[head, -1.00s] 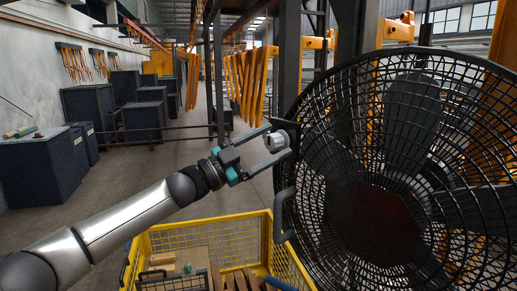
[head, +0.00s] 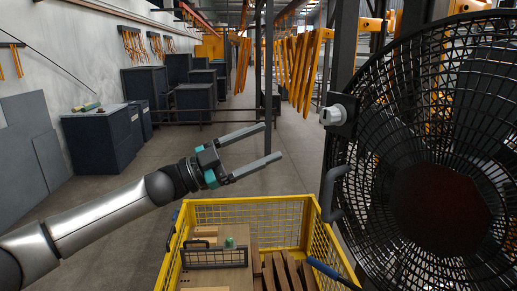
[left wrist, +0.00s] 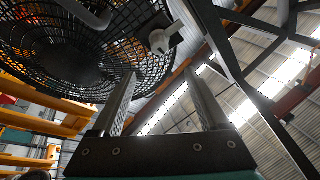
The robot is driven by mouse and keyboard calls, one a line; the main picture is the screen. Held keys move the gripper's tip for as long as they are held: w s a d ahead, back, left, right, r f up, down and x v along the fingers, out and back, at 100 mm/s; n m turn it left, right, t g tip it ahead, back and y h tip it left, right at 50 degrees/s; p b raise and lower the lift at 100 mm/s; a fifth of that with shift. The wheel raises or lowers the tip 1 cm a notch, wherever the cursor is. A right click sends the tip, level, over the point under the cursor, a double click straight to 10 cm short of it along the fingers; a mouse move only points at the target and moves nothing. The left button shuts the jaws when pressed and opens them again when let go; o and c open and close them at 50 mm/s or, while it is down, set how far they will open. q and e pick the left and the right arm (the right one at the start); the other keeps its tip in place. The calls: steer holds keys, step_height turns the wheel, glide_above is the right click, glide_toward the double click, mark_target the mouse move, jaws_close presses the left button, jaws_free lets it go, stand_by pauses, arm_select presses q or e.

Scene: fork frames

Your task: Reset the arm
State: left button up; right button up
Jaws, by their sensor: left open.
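My left gripper (head: 272,145) is open and empty in the head view, in the air left of a large black fan (head: 440,200). A light grey knob (head: 333,115) sits on the fan's left edge, apart from the fingertips and to their upper right. In the left wrist view the two fingers (left wrist: 160,95) stand apart with nothing between them. That view also shows the fan (left wrist: 75,60) and the knob (left wrist: 163,40) beyond the fingers. My right gripper is in neither view.
A yellow mesh crate (head: 255,203) stands below the gripper, holding wooden pieces and a small green item (head: 229,242). Dark cabinets (head: 100,140) line the left wall. Orange bars (head: 305,65) hang behind. The floor between is open.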

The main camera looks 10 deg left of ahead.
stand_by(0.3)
arm_select(q)
steer(key=w+a+f+n+t+y+b, duration=0.25)
steer(key=f+n+y, duration=0.25)
steer(key=f, duration=0.8)
steer(key=w+a+f+n+t+y+b, duration=0.1)
steer(key=w+a+f+n+t+y, duration=0.2)
steer(key=f, duration=1)
steer(key=s+a+f+n+g+y+b, duration=0.1)
steer(key=s+a+f+n+y, duration=0.15)
steer(key=f, duration=0.95)
steer(key=s+a+f+n+g+y+b, duration=0.1)
steer(key=s+f+n+g+y, duration=0.2)
steer(key=f, duration=0.9)
steer(key=s+f+n+g+y+b, duration=0.25)
steer(key=s+f+g+y, duration=0.25)
steer(key=s+f, duration=1.8)
steer(key=s+d+f+g+b, duration=0.1)
steer(key=s+f+g, duration=0.2)
steer(key=s, duration=1)
steer(key=s+d+f+n+g+b, duration=0.1)
steer(key=s+f+g, duration=0.2)
steer(key=s+f, duration=0.4)
steer(key=s, duration=0.7)
steer(key=shift+s+d+f, duration=0.25)
steer(key=shift+d, duration=0.1)
